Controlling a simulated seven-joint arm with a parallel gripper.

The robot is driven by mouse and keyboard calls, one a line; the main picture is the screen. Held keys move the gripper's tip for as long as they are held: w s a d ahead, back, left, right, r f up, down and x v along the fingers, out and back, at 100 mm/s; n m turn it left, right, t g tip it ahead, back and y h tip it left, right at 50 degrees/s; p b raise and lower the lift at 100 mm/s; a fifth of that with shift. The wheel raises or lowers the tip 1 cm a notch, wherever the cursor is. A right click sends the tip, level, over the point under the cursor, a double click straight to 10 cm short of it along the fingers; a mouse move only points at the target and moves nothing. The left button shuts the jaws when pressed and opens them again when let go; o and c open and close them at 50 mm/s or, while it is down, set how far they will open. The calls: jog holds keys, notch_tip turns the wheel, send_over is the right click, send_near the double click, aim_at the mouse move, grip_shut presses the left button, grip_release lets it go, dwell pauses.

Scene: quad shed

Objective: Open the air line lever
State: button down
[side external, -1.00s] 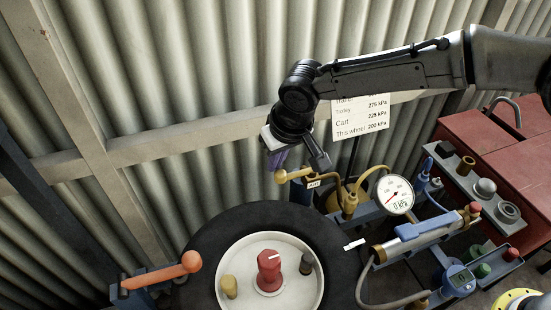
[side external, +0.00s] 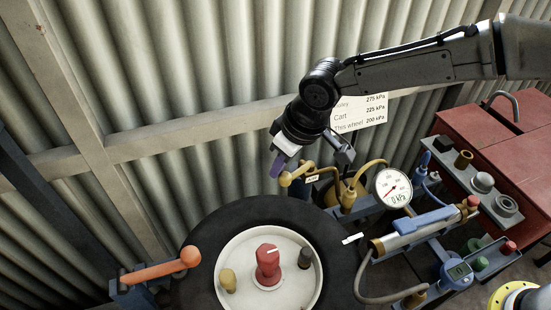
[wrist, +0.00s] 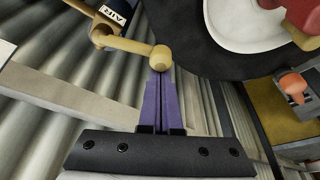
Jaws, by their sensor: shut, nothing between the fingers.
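The air line lever (side external: 294,174) is a yellow bar with a round knob, beside a small AIR label (side external: 313,178) on the blue stand by the wall. In the wrist view the lever (wrist: 128,45) runs to the right, its knob just past the fingertips. My gripper (side external: 275,171) has purple fingers, shut and empty, just left of the knob in the side view. In the wrist view the fingers of my gripper (wrist: 160,73) lie together, tips very close to the knob; I cannot tell if they touch.
A tyre (side external: 225,215) with a red-knobbed pale hub lies below. A pressure gauge (side external: 393,187) and a pump with a blue handle (side external: 425,221) stand to the right. An orange lever (side external: 160,271) is at lower left. A hose curves close behind the air lever.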

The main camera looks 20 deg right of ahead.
jog(key=s+n, duration=0.1)
jog(key=s+d+n+g+y, duration=0.1)
jog(key=n, duration=0.1)
jog(key=shift+s+n, duration=0.2)
jog(key=shift+n, duration=0.1)
jog(key=n, duration=0.1)
jog(key=s+d+n, duration=0.1)
jog(key=shift+s+n+g, duration=0.2)
jog(key=shift+n+g, duration=0.2)
jog(key=s+d+n, duration=0.1)
jog(key=n, duration=0.1)
jog(key=shift+s+d+n+g+y, duration=0.1)
jog(key=shift+d+n+g+y, duration=0.05)
jog(key=shift+n+g+y, duration=0.2)
jog(key=n, duration=0.1)
jog(key=s+d+n+g, duration=0.1)
jog(key=n, duration=0.1)
jog(key=shift+d, duration=0.3)
jog(key=shift+s+d, duration=0.1)
jog(key=shift+d, duration=0.35)
jog(key=shift+d, duration=0.1)
